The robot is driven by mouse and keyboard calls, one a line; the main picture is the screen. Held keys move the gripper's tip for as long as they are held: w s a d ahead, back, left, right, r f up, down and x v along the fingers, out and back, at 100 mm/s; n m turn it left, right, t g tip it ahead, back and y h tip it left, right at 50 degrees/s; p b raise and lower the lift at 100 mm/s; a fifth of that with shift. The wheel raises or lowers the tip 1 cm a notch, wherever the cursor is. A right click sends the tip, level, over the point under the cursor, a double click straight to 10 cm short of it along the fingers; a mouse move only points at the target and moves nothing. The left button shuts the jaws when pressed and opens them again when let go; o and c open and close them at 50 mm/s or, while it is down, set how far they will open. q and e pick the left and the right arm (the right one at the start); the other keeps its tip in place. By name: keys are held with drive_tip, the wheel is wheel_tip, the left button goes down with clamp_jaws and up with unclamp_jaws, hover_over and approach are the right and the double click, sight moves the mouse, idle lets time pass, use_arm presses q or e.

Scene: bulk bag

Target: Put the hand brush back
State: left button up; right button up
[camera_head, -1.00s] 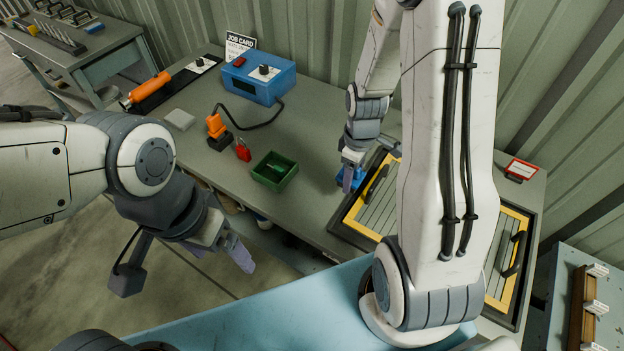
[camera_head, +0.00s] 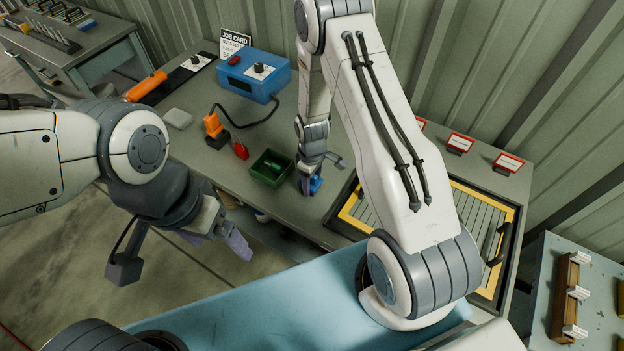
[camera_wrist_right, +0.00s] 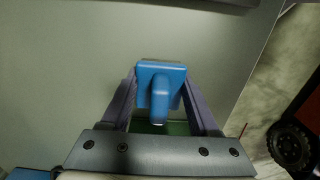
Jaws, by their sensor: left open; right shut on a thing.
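A blue block with a stubby blue handle (camera_wrist_right: 160,78), which I take to be the hand brush, is between the fingers of my right gripper (camera_wrist_right: 160,92) in the right wrist view. The gripper is shut on it. In the head view, the blue brush (camera_head: 316,184) shows at the tips of my right gripper (camera_head: 308,178), just right of a green tray. I cannot tell whether it touches the bench. My left gripper (camera_head: 220,240) is open and empty, in front of the bench edge over the floor.
The green tray (camera_head: 258,177) holds a small green thing. Behind it are a red padlock (camera_head: 240,151), an orange plug (camera_head: 212,125) and a blue box (camera_head: 253,75). A yellow-edged slatted panel (camera_head: 349,212) lies right, partly hidden by my right arm. Small red-framed cards (camera_head: 508,163) stand behind it.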

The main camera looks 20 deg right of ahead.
drive_tip(key=shift+f, duration=0.1)
drive_tip(key=shift+f, duration=0.15)
drive_tip(key=o, duration=1.3)
drive_tip(key=shift+r, duration=0.35)
drive_tip(key=shift+w+r, duration=0.1)
drive_tip(key=shift+r, duration=0.25)
wheel_tip(320, 180, up, 11)
drive_tip(key=b, duration=0.3)
